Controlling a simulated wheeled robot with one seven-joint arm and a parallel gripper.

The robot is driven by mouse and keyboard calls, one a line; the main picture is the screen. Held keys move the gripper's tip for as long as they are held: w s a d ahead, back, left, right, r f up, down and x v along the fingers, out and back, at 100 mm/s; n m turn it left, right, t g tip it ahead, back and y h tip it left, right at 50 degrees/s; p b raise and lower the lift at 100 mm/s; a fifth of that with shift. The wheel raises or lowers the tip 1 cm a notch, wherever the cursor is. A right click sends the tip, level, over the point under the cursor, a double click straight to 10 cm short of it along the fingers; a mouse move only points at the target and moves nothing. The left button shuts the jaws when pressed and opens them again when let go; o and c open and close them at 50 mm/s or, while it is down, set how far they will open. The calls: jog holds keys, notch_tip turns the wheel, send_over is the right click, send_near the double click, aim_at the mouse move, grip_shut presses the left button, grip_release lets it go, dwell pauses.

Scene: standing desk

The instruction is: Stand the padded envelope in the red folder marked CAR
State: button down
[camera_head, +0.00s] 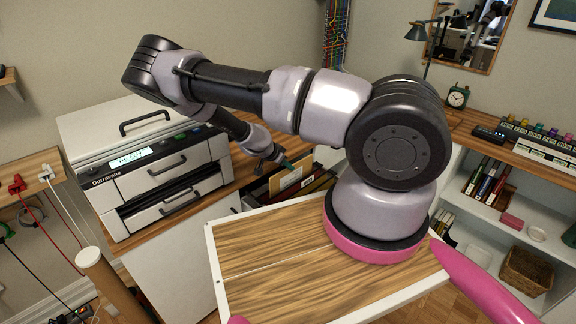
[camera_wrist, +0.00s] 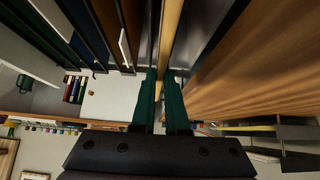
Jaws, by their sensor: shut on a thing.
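My gripper (camera_head: 284,164) reaches down over the file holder on the desk, beside the printer. In the wrist view its two green fingers (camera_wrist: 161,80) are closed on a thin tan edge, the padded envelope (camera_wrist: 170,30). In the head view the tan envelope (camera_head: 291,177) shows upright just below the fingers, at the file holder. Its lower part is hidden, so I cannot tell which compartment it is in. Dark folders with a reddish edge (camera_head: 316,187) show beside it. I cannot read the CAR mark.
A printer (camera_head: 150,165) stands left of the holder. In the wrist view, folder dividers (camera_wrist: 84,30) lie close on the left and a wooden surface (camera_wrist: 255,70) on the right. Shelves with books (camera_head: 485,185) and a lamp (camera_head: 428,45) are farther right.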

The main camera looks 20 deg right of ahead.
jog(key=c, duration=0.8)
grip_release()
jog(key=shift+c, duration=0.2)
jog(key=shift+a+r, duration=0.1)
jog(key=v, duration=1)
jog(key=shift+s+a+r, duration=0.1)
jog(key=shift+a+r, duration=0.1)
